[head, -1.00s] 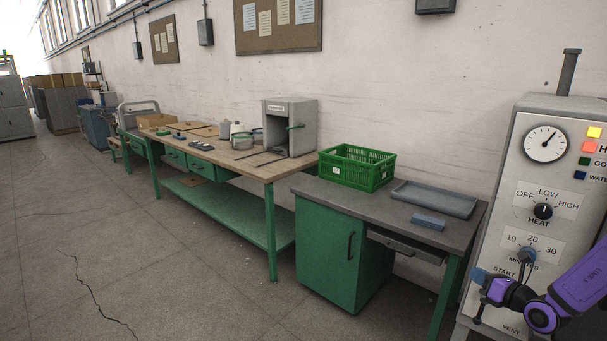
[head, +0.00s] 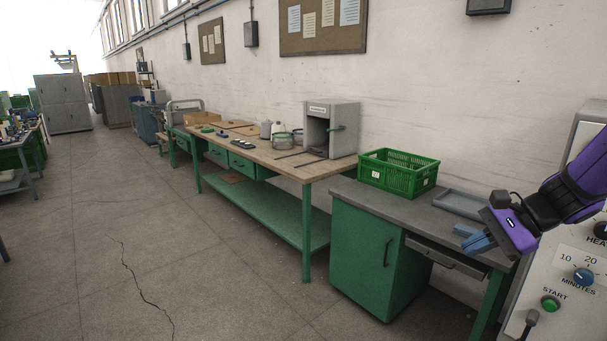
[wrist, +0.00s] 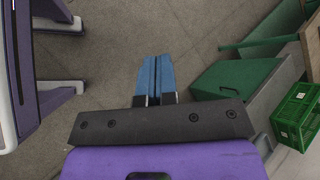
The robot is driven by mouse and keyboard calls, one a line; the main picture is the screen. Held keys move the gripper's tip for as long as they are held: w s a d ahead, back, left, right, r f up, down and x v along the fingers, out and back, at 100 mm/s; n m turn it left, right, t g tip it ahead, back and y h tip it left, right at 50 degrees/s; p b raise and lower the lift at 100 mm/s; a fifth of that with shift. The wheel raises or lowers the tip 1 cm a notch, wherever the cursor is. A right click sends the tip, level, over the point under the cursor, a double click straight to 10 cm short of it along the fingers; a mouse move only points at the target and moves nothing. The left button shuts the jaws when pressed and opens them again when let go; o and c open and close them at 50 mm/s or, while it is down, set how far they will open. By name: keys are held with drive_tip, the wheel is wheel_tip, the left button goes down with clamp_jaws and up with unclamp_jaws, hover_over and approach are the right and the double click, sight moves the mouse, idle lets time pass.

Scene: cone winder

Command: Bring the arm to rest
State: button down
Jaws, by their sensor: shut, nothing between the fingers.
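My gripper (head: 480,243) is at the right of the head view, at the end of my purple and black arm. It is in front of the machine panel and overlaps the right end of the grey-topped green desk. In the wrist view my gripper (wrist: 156,75) shows two blue fingers side by side, pressed together with nothing between them. Below them in that view is only the grey floor (wrist: 130,50).
The control panel (head: 570,265) with dials and a green START button stands close on the right. Open floor (head: 220,270) lies to the left.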

drive_tip(key=s+a+r+n+t+h, duration=0.1)
drive_tip(key=s+r+n+h, duration=0.3)
drive_tip(key=s, duration=0.5)
drive_tip(key=s+a+r+n+t+h, duration=0.1)
drive_tip(key=s+r+n+h, duration=0.4)
drive_tip(key=s+r+n, duration=0.4)
drive_tip(key=shift+s+n, duration=0.3)
drive_tip(key=shift+n, duration=0.1)
drive_tip(key=shift+a, duration=0.1)
